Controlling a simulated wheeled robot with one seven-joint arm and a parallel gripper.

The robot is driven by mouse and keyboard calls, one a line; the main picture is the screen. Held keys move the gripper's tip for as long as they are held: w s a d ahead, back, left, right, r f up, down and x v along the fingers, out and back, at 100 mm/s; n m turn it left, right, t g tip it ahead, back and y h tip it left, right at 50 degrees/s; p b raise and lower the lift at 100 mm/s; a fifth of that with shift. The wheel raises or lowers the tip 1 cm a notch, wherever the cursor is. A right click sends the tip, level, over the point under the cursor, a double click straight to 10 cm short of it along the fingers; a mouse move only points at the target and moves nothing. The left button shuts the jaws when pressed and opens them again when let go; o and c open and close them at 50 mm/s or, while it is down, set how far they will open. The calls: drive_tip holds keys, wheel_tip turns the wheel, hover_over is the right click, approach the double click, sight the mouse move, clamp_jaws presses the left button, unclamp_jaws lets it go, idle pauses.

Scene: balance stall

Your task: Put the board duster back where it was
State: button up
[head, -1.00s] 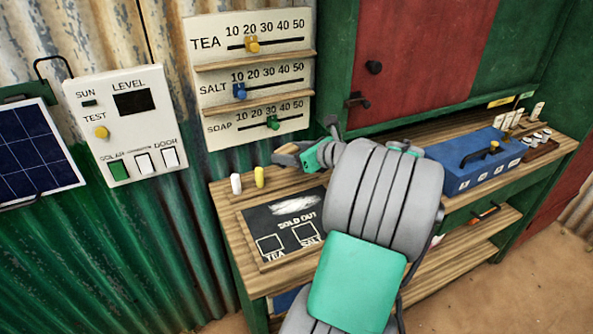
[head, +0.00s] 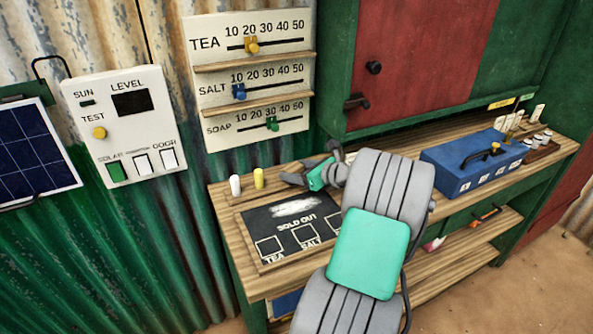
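My gripper (head: 291,179) is low over the bench top, just behind the slate board (head: 262,221) and to the right of the two chalk sticks. Its fingers are small and seen side-on, so I cannot tell whether they are open or shut, or whether they hold anything. I cannot make out the board duster; it may be hidden at the gripper or behind my arm. The slate reads SOLD OUT, with a white chalk smear above, and boxes marked TEA and SALT. My arm covers the slate's right end.
A white chalk (head: 235,186) and a yellow chalk (head: 259,178) stand at the bench's left end. A blue box (head: 475,170) stands to the right. A price board (head: 250,80) with sliders hangs behind. A green and red cabinet (head: 425,60) rises behind the bench.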

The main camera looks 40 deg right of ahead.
drive_tip(key=o, duration=0.4)
drive_tip(key=v, duration=1.2)
drive_tip(key=shift+r+p, duration=0.15)
drive_tip(key=shift+p, duration=0.25)
